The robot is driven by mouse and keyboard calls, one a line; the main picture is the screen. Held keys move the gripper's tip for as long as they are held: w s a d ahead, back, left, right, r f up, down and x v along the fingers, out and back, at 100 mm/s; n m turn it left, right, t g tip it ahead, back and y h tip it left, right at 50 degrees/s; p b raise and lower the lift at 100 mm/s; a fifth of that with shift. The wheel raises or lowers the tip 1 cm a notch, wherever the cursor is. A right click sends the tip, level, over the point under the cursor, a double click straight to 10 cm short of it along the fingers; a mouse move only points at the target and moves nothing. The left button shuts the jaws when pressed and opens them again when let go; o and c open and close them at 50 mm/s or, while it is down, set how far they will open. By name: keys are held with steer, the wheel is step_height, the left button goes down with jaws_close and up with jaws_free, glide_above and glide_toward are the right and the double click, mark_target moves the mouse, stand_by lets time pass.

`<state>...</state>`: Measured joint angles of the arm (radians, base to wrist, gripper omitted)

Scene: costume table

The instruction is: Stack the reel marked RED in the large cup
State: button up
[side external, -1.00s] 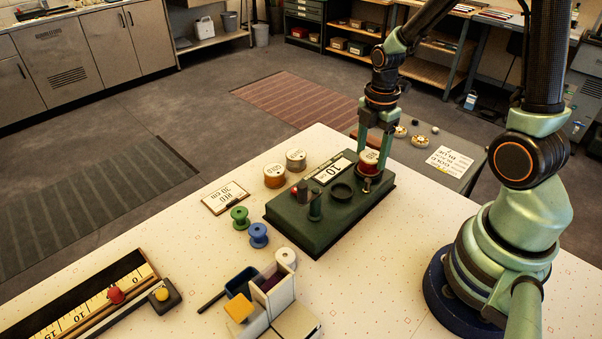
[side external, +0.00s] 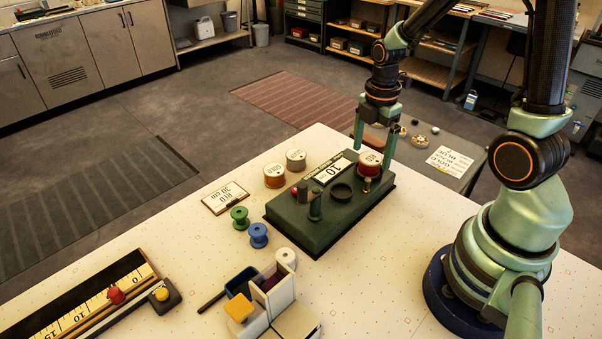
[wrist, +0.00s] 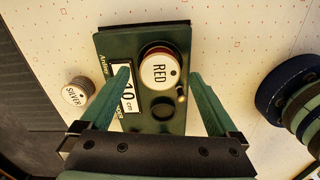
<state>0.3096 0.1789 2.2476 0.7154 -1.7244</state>
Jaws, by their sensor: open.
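The reel marked RED (side external: 370,162), with a white top and dark red winding, sits upright at the far right end of the dark green block (side external: 300,229). Its label faces up in the wrist view (wrist: 159,70). It seems to sit in a round seat there, but the reel hides that cup, so I cannot tell how deep it is. My gripper (side external: 375,157) is open, with one finger on each side of the reel and a gap to it in the wrist view. A dark round cup (side external: 341,190) on the block is empty.
A SILVER reel (side external: 296,160) and an orange-brown reel (side external: 274,176) stand beyond the block. Green (side external: 240,218) and blue (side external: 258,235) reels stand to its left. A small knob (side external: 367,184) and short posts (side external: 315,205) rise from the block. Open boxes (side external: 270,290) lie in front.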

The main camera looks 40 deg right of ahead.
mark_target(371, 158)
step_height(371, 158, up, 11)
steer(key=s+a+r+m+t, duration=0.2)
steer(key=a+r+m+t, duration=0.3)
steer(key=a+m, duration=0.5)
steer(key=m, duration=0.6)
steer(key=shift+s+r+t, duration=0.15)
steer(key=shift+s+t, duration=0.1)
steer(key=shift+t, duration=0.05)
